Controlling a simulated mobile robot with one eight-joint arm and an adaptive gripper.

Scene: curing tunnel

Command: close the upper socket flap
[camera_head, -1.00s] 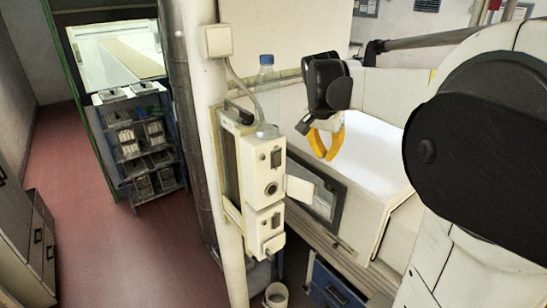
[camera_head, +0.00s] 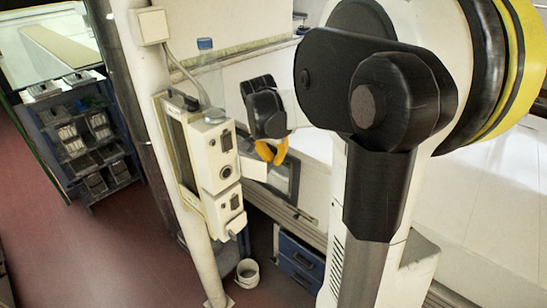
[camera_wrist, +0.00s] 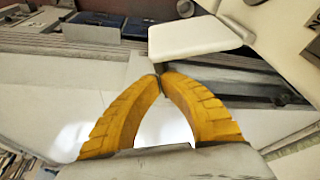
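The white socket box (camera_head: 217,150) is fixed to a pale post. Its upper socket flap (camera_head: 253,168) stands open and sticks out to the right from the box front. The flap also shows in the wrist view as a pale plate (camera_wrist: 195,36), just beyond the fingertips. My gripper (camera_head: 271,160) is beside the flap's outer end, at its right. In the wrist view my gripper's yellow fingers (camera_wrist: 160,76) meet at their tips, with nothing held between them. Whether they touch the flap, I cannot tell.
A clear bottle (camera_head: 207,75) with a blue cap stands on the box. Below are a lower socket cover (camera_head: 236,203), a white bucket (camera_head: 248,271) and a blue drawer unit (camera_head: 300,258). A shelf rack (camera_head: 85,135) stands at the left. Red floor between is clear.

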